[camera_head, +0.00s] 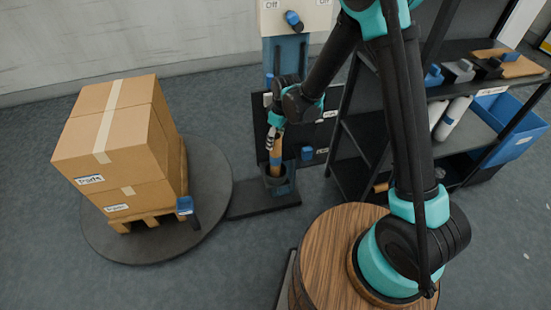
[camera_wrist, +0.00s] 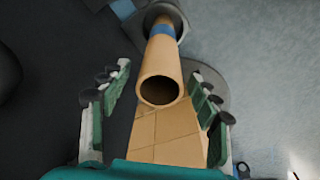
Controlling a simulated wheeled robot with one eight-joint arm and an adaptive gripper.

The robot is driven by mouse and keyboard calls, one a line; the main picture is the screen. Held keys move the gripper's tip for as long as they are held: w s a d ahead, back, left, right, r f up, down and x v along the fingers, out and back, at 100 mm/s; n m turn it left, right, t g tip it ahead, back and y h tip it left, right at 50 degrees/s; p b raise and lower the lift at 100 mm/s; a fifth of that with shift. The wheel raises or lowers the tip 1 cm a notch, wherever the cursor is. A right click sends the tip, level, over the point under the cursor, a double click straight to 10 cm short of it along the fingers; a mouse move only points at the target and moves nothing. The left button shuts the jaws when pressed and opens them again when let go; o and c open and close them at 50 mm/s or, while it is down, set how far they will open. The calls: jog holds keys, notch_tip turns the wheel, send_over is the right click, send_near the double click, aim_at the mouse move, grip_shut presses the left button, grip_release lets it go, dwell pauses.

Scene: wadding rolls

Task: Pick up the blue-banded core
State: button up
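The blue-banded core (camera_wrist: 165,62) is a tan cardboard tube, its hollow open end towards me in the wrist view. Its blue band (camera_wrist: 162,31) shows near the far end. In the head view the core (camera_head: 277,148) stands roughly upright in a dark holder (camera_head: 278,186), which hides its lower end. My gripper (camera_wrist: 160,76) is open, with one finger on each side of the core. Gaps show between the fingers and the tube. In the head view my gripper (camera_head: 274,134) is at the core's upper part, small and partly unclear.
Taped cardboard boxes (camera_head: 112,130) sit on a pallet on a round turntable (camera_head: 212,205) at left. A dark shelf (camera_head: 366,146) with white rolls (camera_head: 452,118) and a blue bin (camera_head: 515,138) stands at right. A wooden drum (camera_head: 325,250) is in front.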

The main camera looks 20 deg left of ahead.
grip_shut()
jog(key=shift+r, duration=0.1)
dwell(0.3)
